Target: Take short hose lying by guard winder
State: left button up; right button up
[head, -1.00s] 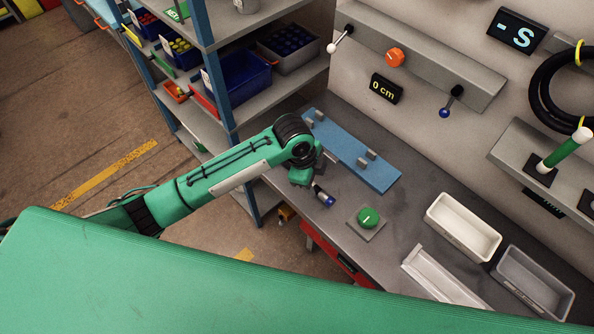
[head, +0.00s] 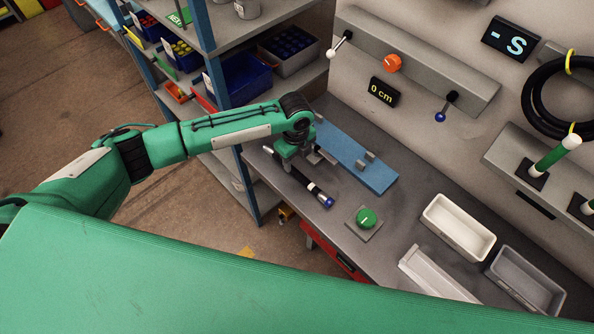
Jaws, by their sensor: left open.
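A short black hose (head: 314,189) lies slantwise on the grey bench. Its near end has a blue cap, and its far end shows a light metallic fitting. My left gripper (head: 304,160) is open and points down at the hose's middle and far part, partly hiding it. I cannot tell whether the fingers touch the hose. A blue plate with grey brackets (head: 376,180) lies just behind and to the right of the gripper. My right gripper is out of view.
A green button (head: 366,218) on a grey base sits right of the hose's blue end. A white bin (head: 458,227) and a grey bin (head: 525,281) stand further right. A shelf post (head: 250,185) rises close to the bench's left end.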

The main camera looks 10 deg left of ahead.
aim_at(297, 172)
pick_arm(q)
jog(key=shift+f, duration=0.8)
jog(key=shift+d+f+p, duration=0.1)
jog(key=shift+f+p, duration=0.35)
jog(key=shift+p, duration=0.15)
notch_tip(297, 172, down, 3)
jog(key=shift+w+d+f+p, duration=0.1)
jog(key=shift+p, duration=0.75)
jog(key=shift+f, duration=0.65)
jog(key=shift+c, duration=0.5)
grip_shut()
